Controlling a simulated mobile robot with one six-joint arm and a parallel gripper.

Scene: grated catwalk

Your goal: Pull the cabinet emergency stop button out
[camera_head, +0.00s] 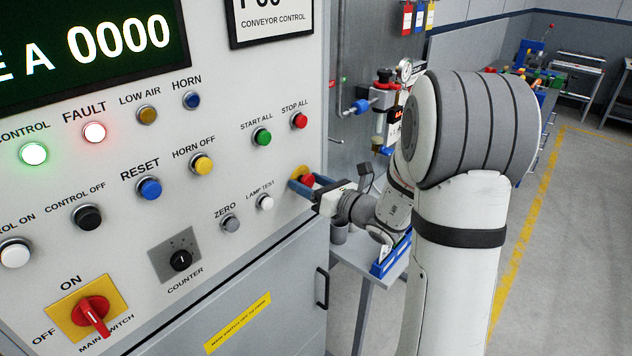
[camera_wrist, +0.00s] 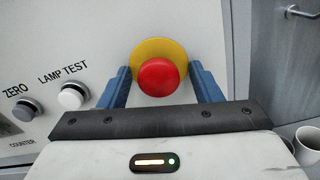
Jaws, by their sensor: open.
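The cabinet emergency stop button (camera_head: 306,180) is a red mushroom head on a yellow round plate, at the right edge of the cabinet's panel. In the wrist view the red button (camera_wrist: 158,78) sits between my gripper's two blue fingers. My gripper (camera_wrist: 160,84) is open, with one finger on each side of the button and a visible gap to the red head on both sides. In the head view my gripper (camera_head: 304,185) reaches the panel from the right and partly hides the button. How deep the fingertips reach is hard to tell.
The white lamp test button (camera_wrist: 73,96) and grey zero button (camera_wrist: 28,109) are left of my gripper. The cabinet door handle (camera_head: 322,287) is below. A small table (camera_head: 362,268) with a blue item (camera_head: 391,254) and a grey cup (camera_head: 339,233) stands at the right.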

